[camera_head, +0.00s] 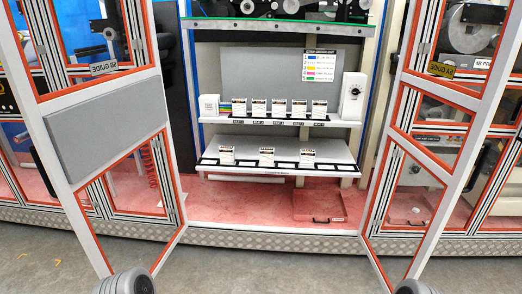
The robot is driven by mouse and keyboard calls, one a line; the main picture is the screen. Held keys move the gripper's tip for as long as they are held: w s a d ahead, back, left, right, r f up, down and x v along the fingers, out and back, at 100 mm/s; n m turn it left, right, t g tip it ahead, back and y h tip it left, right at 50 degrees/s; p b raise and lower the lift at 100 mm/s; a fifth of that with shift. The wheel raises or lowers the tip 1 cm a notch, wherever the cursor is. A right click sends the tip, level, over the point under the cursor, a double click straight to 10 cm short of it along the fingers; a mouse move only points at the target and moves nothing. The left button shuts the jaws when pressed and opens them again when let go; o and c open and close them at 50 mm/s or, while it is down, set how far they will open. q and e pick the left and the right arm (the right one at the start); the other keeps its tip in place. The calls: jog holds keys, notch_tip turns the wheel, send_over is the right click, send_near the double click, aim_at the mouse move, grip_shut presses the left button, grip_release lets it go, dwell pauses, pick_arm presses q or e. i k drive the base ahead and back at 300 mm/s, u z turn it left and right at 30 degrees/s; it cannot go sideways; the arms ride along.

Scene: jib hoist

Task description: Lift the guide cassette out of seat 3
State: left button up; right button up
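Several white guide cassettes stand in a row on the upper shelf (340,123) inside the open cabinet, with small label plates along the shelf's front edge. The third from the left in that row is this cassette (279,107); the plate text is too small to tell surely which seat is number 3. Three similar white cards or cassettes, one of them in the middle (266,155), stand on the sloped lower shelf (335,150) among dark-framed slots. Neither of my grippers shows; only rounded grey parts, probably of my arms, appear at the bottom edge, far from the shelves.
Two open framed doors, left (108,140) and right (452,150), flank the cabinet opening. A colour-coded chart (319,65) hangs on the back panel. A white box with a dial (352,97) stands right of the upper row. A red hatch with a handle (319,206) lies on the red floor.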

aim_at(278, 105)
jog(key=u, duration=0.3)
jog(key=i, duration=1.55)
jog(key=z, duration=0.35)
